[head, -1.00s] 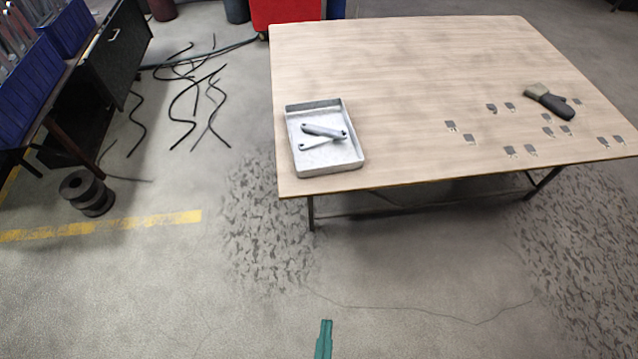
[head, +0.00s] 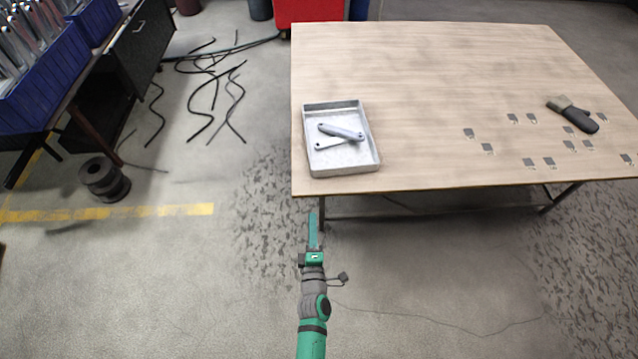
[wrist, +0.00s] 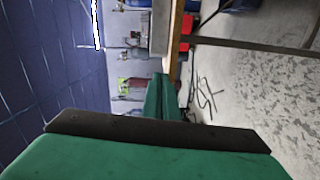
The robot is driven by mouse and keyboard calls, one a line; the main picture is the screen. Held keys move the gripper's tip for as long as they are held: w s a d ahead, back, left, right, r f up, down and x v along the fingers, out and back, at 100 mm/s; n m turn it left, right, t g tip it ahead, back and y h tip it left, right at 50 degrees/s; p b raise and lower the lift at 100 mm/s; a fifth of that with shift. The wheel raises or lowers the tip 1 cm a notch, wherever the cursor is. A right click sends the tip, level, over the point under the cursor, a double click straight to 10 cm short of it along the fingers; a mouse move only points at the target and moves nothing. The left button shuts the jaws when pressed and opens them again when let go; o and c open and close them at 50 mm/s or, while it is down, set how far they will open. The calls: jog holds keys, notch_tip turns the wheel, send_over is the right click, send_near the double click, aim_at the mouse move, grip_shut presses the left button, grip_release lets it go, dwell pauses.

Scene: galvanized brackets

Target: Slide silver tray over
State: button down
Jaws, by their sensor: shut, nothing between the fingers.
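The silver tray (head: 346,171) is shallow and rectangular. It sits on the front left corner area of the wooden table (head: 440,100), close to the front edge. Two grey, elongated brackets (head: 341,132) lie crossed inside it. My gripper (head: 313,217) has green fingers pressed together, with nothing between them. It points toward the table and is in front of and below the tray in the head view, apart from it. In the wrist view the shut fingers (wrist: 162,98) point toward the table edge, and a grey side of what looks like the tray (wrist: 158,35) shows beyond.
Several small grey plates (head: 530,162) and a dark-handled brush (head: 574,114) lie on the table's right part. The table's middle is bare. A black cable spool (head: 103,180) and loose cables (head: 215,95) lie on the floor at left, beside a bench with blue bins (head: 45,90).

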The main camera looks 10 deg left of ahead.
jog(key=w+n, duration=0.1)
jog(key=w, duration=0.2)
send_near(319, 174)
jog(key=w+a, duration=0.3)
jog(key=shift+w+f, duration=0.1)
jog(key=shift+w, duration=0.2)
jog(key=shift+w+d, duration=0.35)
jog(key=shift+w, duration=0.25)
jog(key=shift+w+d, duration=0.3)
jog(key=shift+w, duration=0.3)
